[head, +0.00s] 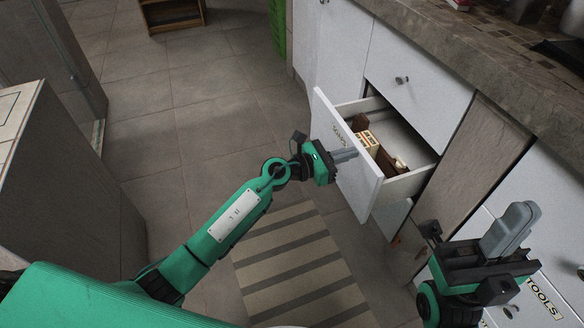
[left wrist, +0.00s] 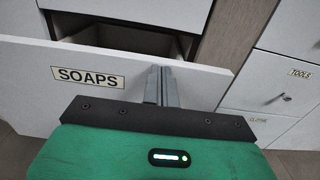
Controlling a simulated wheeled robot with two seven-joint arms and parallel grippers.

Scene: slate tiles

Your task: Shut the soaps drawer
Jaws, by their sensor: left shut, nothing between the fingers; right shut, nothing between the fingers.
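The soaps drawer (head: 345,165) stands pulled out of the white cabinet, with several small items inside, among them a pale yellow block (head: 367,142). Its white front with the SOAPS label (left wrist: 88,77) fills the middle of the left wrist view. My left gripper (head: 345,155) is shut and empty, its fingertips at the outer face of the drawer front, right of the label in the left wrist view. I cannot tell whether they touch it. My right gripper (head: 512,230) is shut and empty, at the lower right in front of the cabinets, away from the soaps drawer.
A closed drawer with a knob (head: 402,80) is above the soaps drawer. A closed TOOLS drawer (head: 543,300) is at lower right. The stone counter (head: 440,40) runs above. A striped mat (head: 295,265) lies on the tiled floor. A green crate (head: 277,25) stands at the back.

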